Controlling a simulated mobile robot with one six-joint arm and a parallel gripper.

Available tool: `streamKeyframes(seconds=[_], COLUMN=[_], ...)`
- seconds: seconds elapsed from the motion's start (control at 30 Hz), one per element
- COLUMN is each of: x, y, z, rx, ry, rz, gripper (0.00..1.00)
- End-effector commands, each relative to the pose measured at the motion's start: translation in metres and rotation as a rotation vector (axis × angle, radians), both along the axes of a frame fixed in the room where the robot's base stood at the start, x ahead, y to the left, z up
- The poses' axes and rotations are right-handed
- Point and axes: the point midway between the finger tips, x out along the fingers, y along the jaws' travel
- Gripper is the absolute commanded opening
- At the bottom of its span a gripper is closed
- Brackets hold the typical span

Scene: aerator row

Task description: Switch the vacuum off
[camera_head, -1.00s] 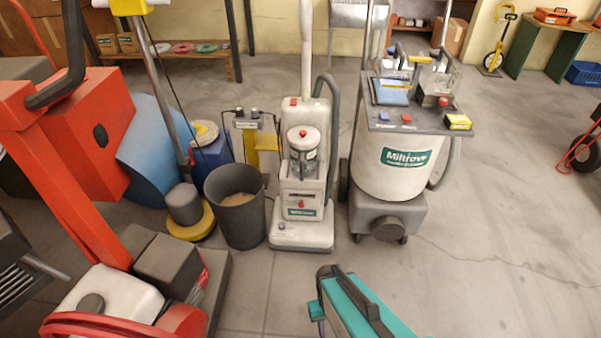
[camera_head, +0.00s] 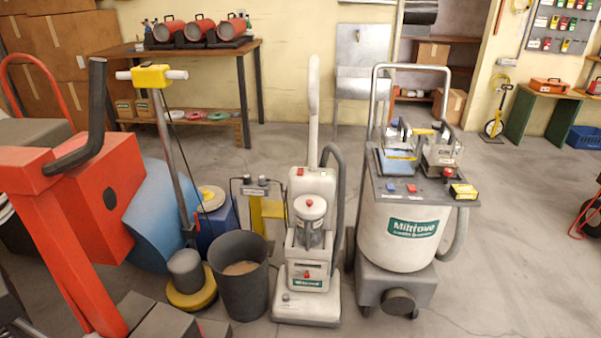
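A pale upright vacuum cleaner (camera_head: 309,255) stands on the floor at the middle, with a tall handle and a grey hose. It has a small red part near its top (camera_head: 299,171), a red knob on its clear canister, and a small red switch (camera_head: 307,275) low on its front. To its right stands a wheeled drum machine (camera_head: 398,240) labelled Miltrove, also vacuum-like. Its top tray (camera_head: 425,201) bears a blue button (camera_head: 391,188), a red button (camera_head: 411,188) and a red knob (camera_head: 448,173). I cannot tell whether either is running. My gripper is not in view.
A dark bin (camera_head: 243,290) stands close left of the upright vacuum. A yellow-headed floor machine (camera_head: 192,275) and a large red machine (camera_head: 85,200) crowd the left. A workbench (camera_head: 185,54) stands behind. The floor at right is mostly clear.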

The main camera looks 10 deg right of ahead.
Motion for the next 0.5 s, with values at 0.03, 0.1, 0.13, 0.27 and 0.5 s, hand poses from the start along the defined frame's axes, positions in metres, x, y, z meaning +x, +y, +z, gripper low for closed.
streamKeyframes(seconds=[0.03,0.1,0.13,0.27,0.5], x=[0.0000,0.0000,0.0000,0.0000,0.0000], y=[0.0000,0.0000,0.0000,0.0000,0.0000], z=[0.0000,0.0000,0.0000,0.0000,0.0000], rx=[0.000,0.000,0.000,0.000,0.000], ry=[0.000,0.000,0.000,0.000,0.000], rz=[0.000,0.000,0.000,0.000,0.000], gripper=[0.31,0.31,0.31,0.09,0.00])
